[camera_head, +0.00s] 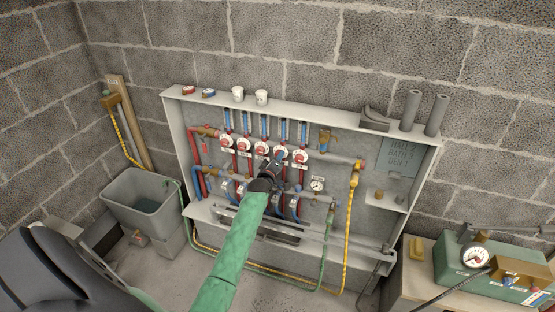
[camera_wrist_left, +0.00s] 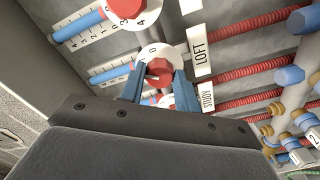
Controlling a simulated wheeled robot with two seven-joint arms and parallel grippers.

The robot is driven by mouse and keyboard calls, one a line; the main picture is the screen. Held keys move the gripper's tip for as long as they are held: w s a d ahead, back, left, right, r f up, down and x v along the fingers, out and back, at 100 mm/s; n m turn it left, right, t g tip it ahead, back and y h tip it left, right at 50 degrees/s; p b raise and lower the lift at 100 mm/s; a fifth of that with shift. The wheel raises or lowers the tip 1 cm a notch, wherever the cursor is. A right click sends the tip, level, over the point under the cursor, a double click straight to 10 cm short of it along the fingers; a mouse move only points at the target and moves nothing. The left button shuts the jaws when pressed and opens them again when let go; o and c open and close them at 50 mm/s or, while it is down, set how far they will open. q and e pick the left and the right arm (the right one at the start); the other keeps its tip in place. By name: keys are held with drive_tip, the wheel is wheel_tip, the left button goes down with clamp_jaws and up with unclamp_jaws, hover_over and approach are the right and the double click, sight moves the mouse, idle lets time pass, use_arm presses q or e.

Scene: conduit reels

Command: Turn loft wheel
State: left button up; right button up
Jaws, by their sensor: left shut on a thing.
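The gripped wheel is a small red knob (camera_wrist_left: 159,69) on a white numbered dial (camera_wrist_left: 150,52), with a 0 visible near its upper edge. A "LOFT" label (camera_wrist_left: 199,50) is in line with it, and a "STUDY" label (camera_wrist_left: 206,95) is beside the neighbouring line. My left gripper (camera_wrist_left: 158,88) has its two blue fingers on either side of the red knob, shut on it. In the head view my left gripper (camera_head: 279,160) is at the wheel row, and its dark wrist hides part of the lower manifold. My right gripper is out of view.
Another red wheel (camera_wrist_left: 126,8) sits close by. The shallow cabinet (camera_head: 177,130) holds red and blue pipes, a gauge (camera_head: 317,185) and a yellow hose (camera_head: 349,225). A grey tub (camera_head: 141,211) stands left. A green box with a gauge (camera_head: 455,262) stands right.

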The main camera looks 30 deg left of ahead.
use_arm(q)
drive_tip(key=m, duration=1.1)
drive_tip(key=shift+a+f, duration=0.1)
drive_tip(key=shift+f, duration=0.1)
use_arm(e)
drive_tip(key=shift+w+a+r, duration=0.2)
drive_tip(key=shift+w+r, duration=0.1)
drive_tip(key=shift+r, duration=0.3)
use_arm(q)
drive_tip(key=shift+m, duration=0.4)
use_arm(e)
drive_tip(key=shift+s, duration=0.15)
use_arm(q)
drive_tip(key=o, duration=1)
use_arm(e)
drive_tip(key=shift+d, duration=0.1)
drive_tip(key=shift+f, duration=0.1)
